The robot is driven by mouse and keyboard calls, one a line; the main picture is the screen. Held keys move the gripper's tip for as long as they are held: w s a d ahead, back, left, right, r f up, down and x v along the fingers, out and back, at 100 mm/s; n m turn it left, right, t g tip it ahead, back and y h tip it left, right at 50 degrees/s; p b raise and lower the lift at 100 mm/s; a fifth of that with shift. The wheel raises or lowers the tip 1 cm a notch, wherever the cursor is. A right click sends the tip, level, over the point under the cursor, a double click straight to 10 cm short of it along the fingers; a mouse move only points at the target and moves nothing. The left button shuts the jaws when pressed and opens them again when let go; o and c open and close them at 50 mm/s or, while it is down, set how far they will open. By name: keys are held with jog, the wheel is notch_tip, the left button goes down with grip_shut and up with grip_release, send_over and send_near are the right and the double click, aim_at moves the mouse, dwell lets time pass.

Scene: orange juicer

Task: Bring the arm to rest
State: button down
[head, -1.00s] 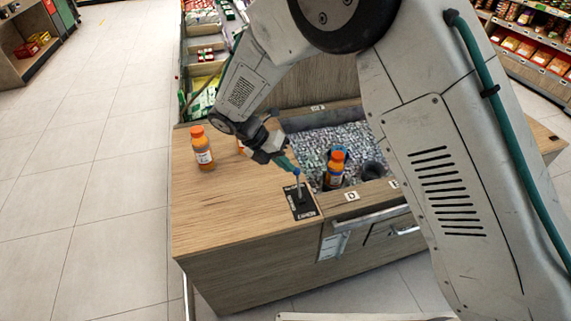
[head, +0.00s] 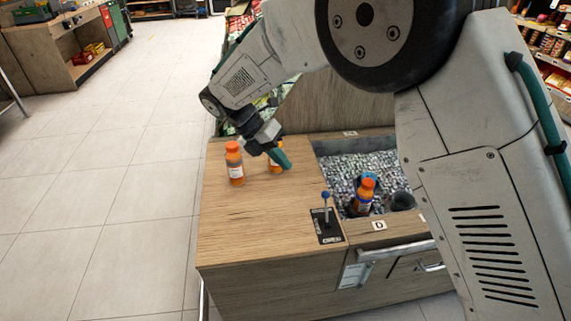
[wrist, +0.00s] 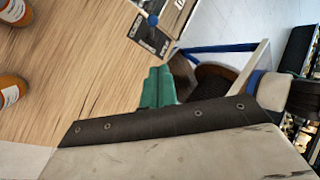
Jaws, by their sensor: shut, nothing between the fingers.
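My gripper (head: 281,159) is shut and empty, with its teal fingers together above the wooden counter (head: 250,225). The fingers also show closed in the wrist view (wrist: 158,87). A lever with a blue knob (head: 326,195) stands on a black labelled plate (head: 328,231), to the lower right of my gripper and apart from it. The knob also shows at the top of the wrist view (wrist: 152,20).
An orange-capped bottle (head: 235,165) stands on the counter left of my gripper. Another bottle (head: 276,168) is partly hidden behind the fingers. A third bottle (head: 364,197) sits in the recessed bin at right, beside a dark cup (head: 401,201). The counter's front is clear.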

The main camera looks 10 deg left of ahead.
dwell(0.3)
jog(key=s+d+r+m+y, duration=0.2)
jog(key=s+d+r+m, duration=0.3)
jog(key=s+d+m, duration=0.4)
jog(key=s+d+r+m+t+y, duration=0.1)
jog(key=s+d+r+m+y, duration=0.2)
jog(key=s+d+m, duration=0.6)
jog(key=s+d+r+m+y, duration=0.2)
jog(key=s+d+r+m, duration=0.5)
jog(key=d, duration=1.1)
jog(key=s+m, duration=0.3)
jog(key=m, duration=0.3)
jog(key=shift+d+m+t+y, duration=0.2)
jog(key=shift+m+t+y, duration=0.1)
jog(key=shift+r, duration=0.1)
